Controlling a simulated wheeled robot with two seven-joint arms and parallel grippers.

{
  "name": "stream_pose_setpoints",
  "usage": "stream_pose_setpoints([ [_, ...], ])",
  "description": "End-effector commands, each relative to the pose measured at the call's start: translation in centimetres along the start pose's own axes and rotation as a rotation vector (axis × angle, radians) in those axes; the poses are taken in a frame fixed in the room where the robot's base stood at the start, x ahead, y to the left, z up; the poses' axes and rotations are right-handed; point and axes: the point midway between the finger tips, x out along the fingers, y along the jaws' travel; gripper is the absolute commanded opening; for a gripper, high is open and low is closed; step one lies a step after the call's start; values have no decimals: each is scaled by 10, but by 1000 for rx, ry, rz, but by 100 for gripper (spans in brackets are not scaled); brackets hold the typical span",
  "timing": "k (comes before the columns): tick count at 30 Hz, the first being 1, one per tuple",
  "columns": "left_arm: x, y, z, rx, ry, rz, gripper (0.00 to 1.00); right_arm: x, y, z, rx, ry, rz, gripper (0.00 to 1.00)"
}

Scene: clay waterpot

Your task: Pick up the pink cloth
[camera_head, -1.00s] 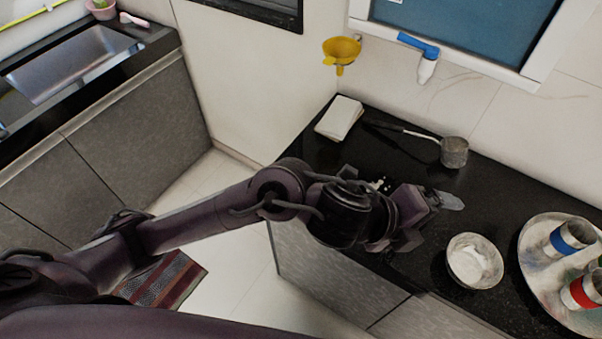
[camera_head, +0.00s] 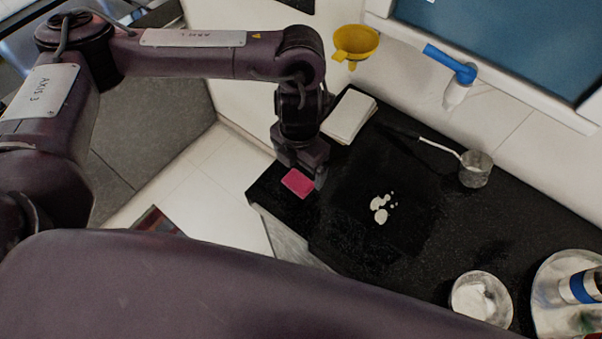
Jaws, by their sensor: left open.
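The pink cloth (camera_head: 298,182) is a small, flat, folded-looking rectangle on the black counter (camera_head: 285,203), near its left end. My left gripper (camera_head: 303,174) points down right over the cloth, with its fingers open at the cloth's far and right sides. I cannot tell whether the fingers touch the cloth. The gripper hides part of the counter behind the cloth. My right gripper is not in view.
White blobs (camera_head: 380,215) lie on a dark patch right of the cloth. A stack of white sheets (camera_head: 349,115) is behind the gripper. A yellow funnel (camera_head: 355,42) hangs on the wall.

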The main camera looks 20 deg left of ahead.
Motion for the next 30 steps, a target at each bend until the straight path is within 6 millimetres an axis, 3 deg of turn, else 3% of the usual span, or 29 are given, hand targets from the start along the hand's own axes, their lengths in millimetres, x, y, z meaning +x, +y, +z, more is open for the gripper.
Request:
stream_pose_setpoints([
  [3, 12, 0, -1, -2, 2, -2, 89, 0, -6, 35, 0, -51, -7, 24],
  [7, 28, 1, -2, -4, 3, -2, 89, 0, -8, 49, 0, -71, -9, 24],
  [12, 52, 2, -1, -3, 0, -3, 89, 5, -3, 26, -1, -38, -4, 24],
  [16, 59, 2, 0, -1, -3, -1, 89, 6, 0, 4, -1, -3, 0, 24],
  [23, 59, 2, 0, 0, -4, -1, 89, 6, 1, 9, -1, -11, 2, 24],
  [30, 59, 2, 0, -1, -4, -1, 59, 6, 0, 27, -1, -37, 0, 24],
])
